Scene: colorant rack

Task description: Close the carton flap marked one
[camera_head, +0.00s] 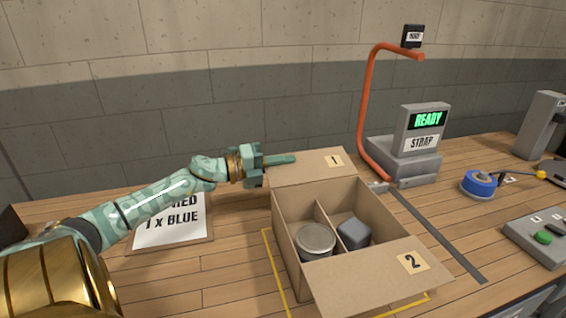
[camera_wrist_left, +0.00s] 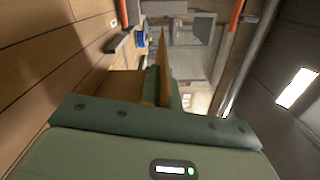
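The open carton (camera_head: 285,240) stands on the workbench. Its flap marked one (camera_head: 312,168) is at the far side, raised and leaning back. Its flap marked two (camera_head: 375,278) hangs outward at the near side. My left gripper (camera_head: 280,160) is at the left edge of flap one, with one finger across its face; the other finger is mostly hidden. In the left wrist view flap one (camera_wrist_left: 163,70) shows edge-on between the closely spaced fingers (camera_wrist_left: 163,90). A round tin (camera_head: 316,240) and a grey block (camera_head: 354,233) sit in separate compartments. My right gripper is out of view.
An orange arch (camera_head: 365,100) and a grey strap machine (camera_head: 405,155) reading READY stand behind right. Blue tape (camera_head: 479,184) and a green-button box (camera_head: 542,237) are at right. An order sheet (camera_head: 172,222) lies at left. A dark strip (camera_head: 440,238) runs beside the carton.

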